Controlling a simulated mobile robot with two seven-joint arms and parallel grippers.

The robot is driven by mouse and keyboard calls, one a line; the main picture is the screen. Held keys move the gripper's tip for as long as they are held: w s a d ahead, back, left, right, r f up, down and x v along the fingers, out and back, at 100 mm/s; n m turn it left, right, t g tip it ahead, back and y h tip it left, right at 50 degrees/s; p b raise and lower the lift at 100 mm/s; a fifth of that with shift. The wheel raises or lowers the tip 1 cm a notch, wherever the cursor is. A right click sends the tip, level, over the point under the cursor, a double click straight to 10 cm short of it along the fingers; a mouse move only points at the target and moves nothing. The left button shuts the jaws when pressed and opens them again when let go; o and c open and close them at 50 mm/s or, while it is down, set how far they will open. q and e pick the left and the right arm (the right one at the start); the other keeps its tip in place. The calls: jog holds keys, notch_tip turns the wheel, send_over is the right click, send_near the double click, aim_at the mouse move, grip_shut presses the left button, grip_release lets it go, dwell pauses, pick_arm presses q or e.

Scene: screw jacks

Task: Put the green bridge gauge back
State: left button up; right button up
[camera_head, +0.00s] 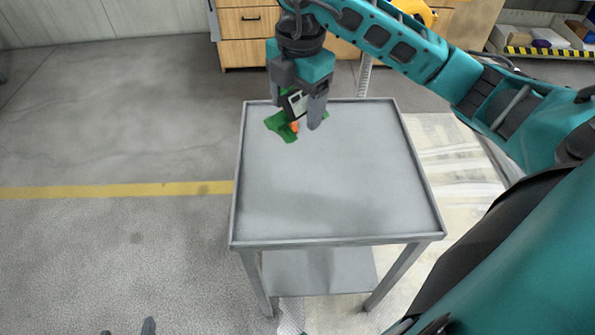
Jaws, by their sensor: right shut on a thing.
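The green bridge gauge (281,127) is at the far left part of the grey metal table (340,185). It has a small light-coloured dial or display and an orange part. My right gripper (304,112) comes down from above and is shut on the gauge. The fingers hide part of the gauge. I cannot tell whether the gauge touches the table top or hangs just above it.
The table top has a low raised rim and is otherwise bare. A lower shelf (320,272) sits under it. Wooden drawers (250,22) stand behind. A shelf with boxes (545,42) is at the far right. A yellow line (120,190) crosses the floor.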

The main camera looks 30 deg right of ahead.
pick_arm(q)
jog(key=shift+w+d+f+b, duration=0.2)
jog(key=shift+d+b, duration=0.15)
jog(key=shift+b, duration=0.35)
jog(key=shift+w+d+f+b, duration=0.2)
jog(key=shift+d+b, duration=0.15)
jog(key=shift+b, duration=0.35)
pick_arm(e)
jog(key=shift+f, duration=9.6)
pick_arm(q)
jog(key=shift+f, duration=0.1)
pick_arm(e)
jog(key=shift+f, duration=0.1)
jog(key=o, duration=1.3)
jog(key=shift+o, duration=0.2)
pick_arm(q)
jog(key=shift+s+a+r+p, duration=0.35)
jog(key=shift+a+p, duration=0.15)
jog(key=shift+p, duration=0.5)
pick_arm(e)
notch_tip(320, 180, up, 12)
jog(key=shift+s, duration=0.35)
